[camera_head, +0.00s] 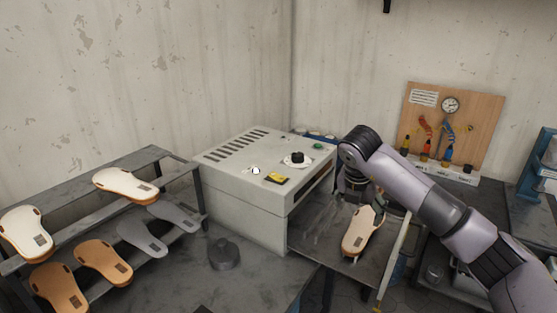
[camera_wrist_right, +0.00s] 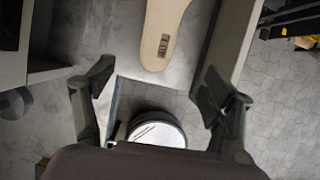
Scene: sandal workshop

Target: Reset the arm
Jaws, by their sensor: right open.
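My right gripper (camera_head: 368,200) hangs over the glassy open door of the grey box-shaped oven (camera_head: 240,205). In the right wrist view its two fingers (camera_wrist_right: 156,92) are wide apart with nothing between them. A pale sandal sole (camera_head: 358,234) with a brown edge lies on the open door just below the gripper. In the wrist view the sole (camera_wrist_right: 162,32) is beyond the fingertips, with a small dark label near its end. My own arm hides part of the oven's opening. My left gripper is not in view.
A dark rack (camera_head: 155,153) with several cream, tan and grey soles stands at the left. A dark round object (camera_head: 223,254) sits on the table before the oven. A wooden tool board (camera_head: 478,105) stands at the back right. Free room is above the oven.

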